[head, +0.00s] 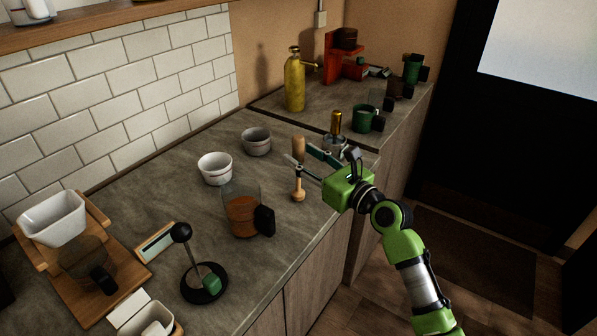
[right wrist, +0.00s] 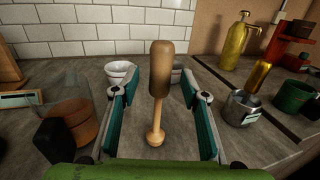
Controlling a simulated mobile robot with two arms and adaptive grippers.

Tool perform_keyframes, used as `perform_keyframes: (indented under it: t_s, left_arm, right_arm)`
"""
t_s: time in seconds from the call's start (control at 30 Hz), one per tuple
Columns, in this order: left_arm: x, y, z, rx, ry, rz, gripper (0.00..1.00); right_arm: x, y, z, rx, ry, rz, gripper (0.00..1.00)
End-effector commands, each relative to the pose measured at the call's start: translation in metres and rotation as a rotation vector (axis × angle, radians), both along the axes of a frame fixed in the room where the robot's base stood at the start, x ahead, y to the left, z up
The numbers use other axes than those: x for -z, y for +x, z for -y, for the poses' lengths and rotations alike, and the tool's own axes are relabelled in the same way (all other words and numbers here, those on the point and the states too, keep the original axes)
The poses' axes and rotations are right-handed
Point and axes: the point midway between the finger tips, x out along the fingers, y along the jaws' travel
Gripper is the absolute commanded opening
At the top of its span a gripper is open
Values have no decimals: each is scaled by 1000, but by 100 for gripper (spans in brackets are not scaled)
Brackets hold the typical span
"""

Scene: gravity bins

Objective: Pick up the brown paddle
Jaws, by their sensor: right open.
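The brown paddle (head: 298,183) stands upright on the grey counter, with a dark brown rounded top, a thinner light wood stem and a knob-like foot. It also shows in the middle of the right wrist view (right wrist: 161,68). My right gripper (head: 300,155) reaches in from the right at the paddle's upper part. In the right wrist view its two teal-padded fingers (right wrist: 158,95) are open, one on each side of the paddle, with gaps visible on both sides. My left gripper is not in view.
A glass jug with brown contents (head: 242,213) and two white bowls (head: 215,168) stand left of the paddle. A metal pot (right wrist: 241,108) and green mug (head: 366,119) stand to its right. A black stand (head: 204,284) is nearer the front. The counter's front edge is close.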

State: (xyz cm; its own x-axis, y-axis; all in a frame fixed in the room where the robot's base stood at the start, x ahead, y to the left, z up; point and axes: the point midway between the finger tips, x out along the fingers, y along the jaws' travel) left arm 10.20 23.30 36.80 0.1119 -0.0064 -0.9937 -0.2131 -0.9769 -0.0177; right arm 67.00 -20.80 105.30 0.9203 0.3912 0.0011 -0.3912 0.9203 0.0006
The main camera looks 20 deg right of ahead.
Motion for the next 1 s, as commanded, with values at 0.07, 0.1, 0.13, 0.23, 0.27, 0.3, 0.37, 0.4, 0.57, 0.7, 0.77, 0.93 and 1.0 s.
perform_keyframes:
  t_s: [0.07, 0.1, 0.13, 0.23, 0.27, 0.3, 0.37, 0.4, 0.57, 0.7, 0.77, 0.93, 1.0]
  left_arm:
    - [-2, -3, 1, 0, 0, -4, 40]
    - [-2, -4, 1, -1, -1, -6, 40]
    - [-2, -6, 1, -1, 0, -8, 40]
    - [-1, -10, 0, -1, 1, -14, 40]
    - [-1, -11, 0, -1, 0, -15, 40]
    - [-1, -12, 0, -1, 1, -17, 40]
    - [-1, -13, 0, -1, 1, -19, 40]
    - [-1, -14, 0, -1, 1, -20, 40]
    - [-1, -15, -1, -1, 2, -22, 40]
    - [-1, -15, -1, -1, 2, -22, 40]
    - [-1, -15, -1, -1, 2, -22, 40]
    - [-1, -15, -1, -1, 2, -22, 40]
    - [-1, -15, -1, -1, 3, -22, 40]
  right_arm:
    - [-1, 12, -4, 1, -1, 1, 41]
    - [-1, 15, -6, 1, -1, 0, 41]
    - [0, 18, -7, 0, -1, 0, 41]
    - [0, 22, -9, 1, -1, 0, 41]
    - [0, 22, -9, 1, -1, 0, 41]
    - [0, 22, -9, 1, -1, 0, 41]
    - [0, 22, -9, 1, -1, 0, 41]
    - [0, 22, -9, 1, -1, 0, 41]
    - [0, 22, -9, 1, -1, 0, 7]
    - [0, 22, -9, 1, -1, 1, 0]
    - [0, 22, -9, 1, -1, 1, 0]
    - [-1, 22, -9, 1, 0, 1, 0]
    - [-4, 22, -9, 0, 0, 1, 0]
